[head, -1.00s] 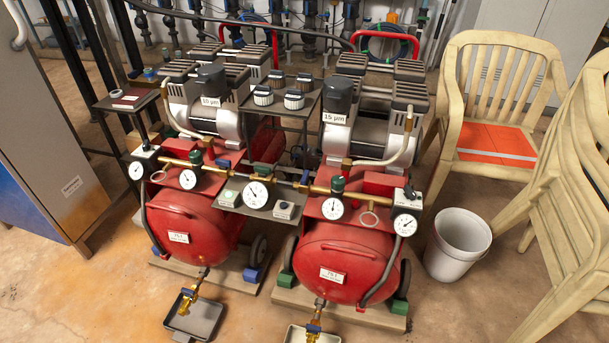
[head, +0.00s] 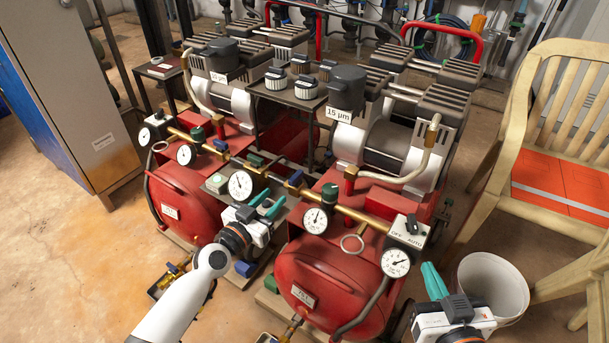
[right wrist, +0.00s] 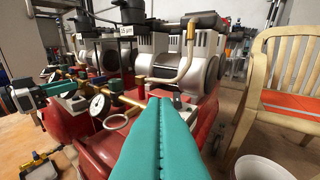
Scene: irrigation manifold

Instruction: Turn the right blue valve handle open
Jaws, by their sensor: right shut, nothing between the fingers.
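A brass pipe (head: 345,210) runs across the two red compressors, with small blue valve handles on it. The right blue handle (head: 295,179) sits on the pipe between the middle gauge and the right green knob. My right gripper (head: 430,271) is shut and empty, right of the right gauge and apart from the pipe. Its teal fingers (right wrist: 160,108) fill the lower right wrist view.
Round gauges (head: 317,219) and a grey OFF/AUTO switch box (head: 408,231) stand along the pipe. A white bucket (head: 490,280) is beside my right gripper. A beige chair (head: 490,190) is at the right. Open floor (head: 80,260) lies at the left.

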